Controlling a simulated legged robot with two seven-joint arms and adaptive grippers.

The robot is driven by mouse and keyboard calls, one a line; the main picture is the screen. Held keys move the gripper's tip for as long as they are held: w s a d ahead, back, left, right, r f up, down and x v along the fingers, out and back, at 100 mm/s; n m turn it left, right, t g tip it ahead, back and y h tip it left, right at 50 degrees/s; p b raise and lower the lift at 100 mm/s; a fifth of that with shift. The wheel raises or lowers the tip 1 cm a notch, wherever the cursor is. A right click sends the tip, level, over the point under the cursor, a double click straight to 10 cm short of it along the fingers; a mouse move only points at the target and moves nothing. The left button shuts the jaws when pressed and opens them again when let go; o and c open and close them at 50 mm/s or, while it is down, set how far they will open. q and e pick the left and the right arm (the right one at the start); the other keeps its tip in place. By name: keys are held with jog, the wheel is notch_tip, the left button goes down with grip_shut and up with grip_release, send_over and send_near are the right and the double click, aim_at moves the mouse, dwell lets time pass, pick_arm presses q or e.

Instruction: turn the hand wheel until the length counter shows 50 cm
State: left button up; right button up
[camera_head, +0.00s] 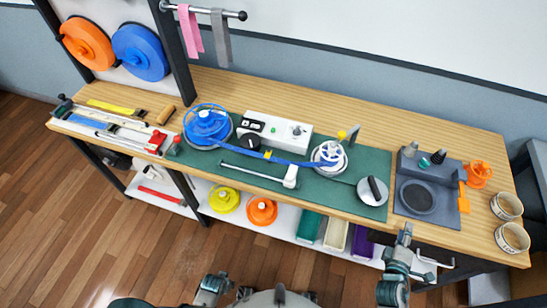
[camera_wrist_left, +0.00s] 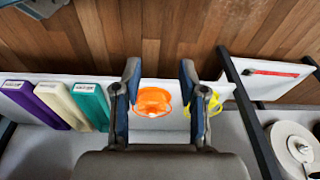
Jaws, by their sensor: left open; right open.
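The white counter box (camera_head: 275,130) stands at the back of the green mat; its dark displays are too small to read. A blue strap (camera_head: 265,155) runs from the blue spool (camera_head: 207,126) to a white wheel-like reel (camera_head: 329,155). A grey disc with a black grip (camera_head: 372,191) lies right of it; I cannot tell which one is the hand wheel. My right gripper (camera_head: 404,238) is open at the bench's front edge, apart from both. My left gripper (camera_head: 212,284) is low in front of the bench; in the left wrist view it is open and empty (camera_wrist_left: 158,78).
Tools in a tray (camera_head: 118,128) lie at the left. The lower shelf (camera_head: 300,240) holds yellow and orange spools and several coloured boxes. Floor in front is clear.

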notch_tip(320, 180, up, 4)
jog(key=n+t+y, duration=0.2)
jog(key=n+t, duration=0.2)
jog(key=n, duration=0.4)
pick_arm(q)
jog(key=s+a+f+g, duration=0.1)
jog(key=s+a+f, duration=0.1)
jog(key=s+f, duration=1.2)
pick_arm(e)
jog(key=n+y, duration=0.8)
jog(key=n, duration=0.9)
send_near(375, 184)
jog(key=p, duration=0.1)
jog(key=w+p, duration=0.1)
jog(key=p, duration=0.1)
jog(key=shift+w+r+g+y, duration=0.3)
jog(key=shift+r+g, duration=0.05)
jog(key=shift+g, duration=0.05)
pick_arm(q)
jog(key=s, duration=0.1)
jog(key=s+a+p, duration=0.1)
jog(key=s, duration=0.1)
jog(key=s+f, duration=0.1)
jog(key=shift+s+a, duration=0.15)
jog(key=shift+s, duration=0.15)
pick_arm(e)
jog(key=x, duration=0.8)
jog(key=shift+w+f, duration=0.25)
grip_shut()
